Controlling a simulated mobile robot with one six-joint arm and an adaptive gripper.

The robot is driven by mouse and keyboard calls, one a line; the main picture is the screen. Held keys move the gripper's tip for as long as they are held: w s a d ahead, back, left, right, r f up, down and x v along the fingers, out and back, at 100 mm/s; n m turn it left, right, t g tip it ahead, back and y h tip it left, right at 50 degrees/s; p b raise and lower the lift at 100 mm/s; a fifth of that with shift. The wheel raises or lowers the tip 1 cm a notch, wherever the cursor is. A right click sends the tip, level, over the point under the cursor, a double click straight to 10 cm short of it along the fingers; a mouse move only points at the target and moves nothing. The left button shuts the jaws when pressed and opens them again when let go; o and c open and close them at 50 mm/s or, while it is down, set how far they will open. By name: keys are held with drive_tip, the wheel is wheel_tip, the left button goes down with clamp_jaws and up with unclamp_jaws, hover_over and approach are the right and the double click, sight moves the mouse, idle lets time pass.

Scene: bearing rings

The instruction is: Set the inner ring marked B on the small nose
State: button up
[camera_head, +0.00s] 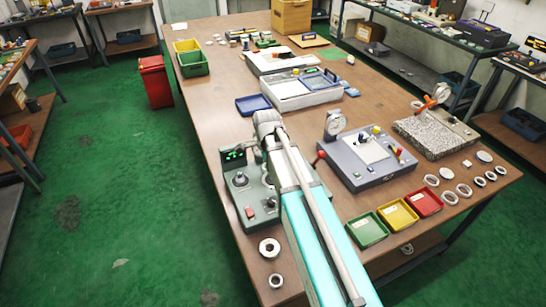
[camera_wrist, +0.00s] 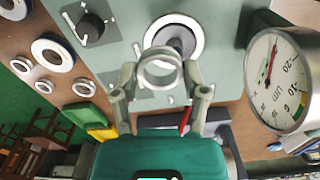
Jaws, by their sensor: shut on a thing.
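My gripper (camera_wrist: 161,88) is shut on a pale metal ring (camera_wrist: 160,68), held by its outer sides between the two fingertips. No letter is readable on it. Behind the ring in the wrist view, a dark nose with a wide pale collar (camera_wrist: 175,24) stands out from the grey-green plate. The ring overlaps the nose in this view; I cannot tell whether they touch. A black round part (camera_wrist: 92,27) sits on the same plate to the left. In the head view the grey-green fixture (camera_head: 249,210) stands on the bench, and my arm hides the gripper and ring.
A dial gauge (camera_wrist: 278,80) is close on the right in the wrist view. Two loose rings (camera_head: 269,247) (camera_head: 275,281) lie near the bench's front edge. Green (camera_head: 367,230), yellow (camera_head: 397,214) and red (camera_head: 425,202) trays and a grey gauge station (camera_head: 365,165) stand to the right.

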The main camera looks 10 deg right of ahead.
drive_tip(key=w+d, duration=0.1)
drive_tip(key=w+d+r, duration=0.1)
drive_tip(key=shift+w+d, duration=0.1)
drive_tip(key=shift+d, duration=0.3)
drive_tip(key=shift+f, duration=0.15)
drive_tip(key=shift+f+b, duration=1.75)
drive_tip(key=shift+f, duration=0.2)
drive_tip(key=shift+f+b, duration=2.35)
drive_tip(key=shift+b, duration=0.05)
drive_tip(key=o, duration=1.2)
drive_tip(key=shift+o, duration=0.2)
drive_tip(key=shift+r, duration=0.2)
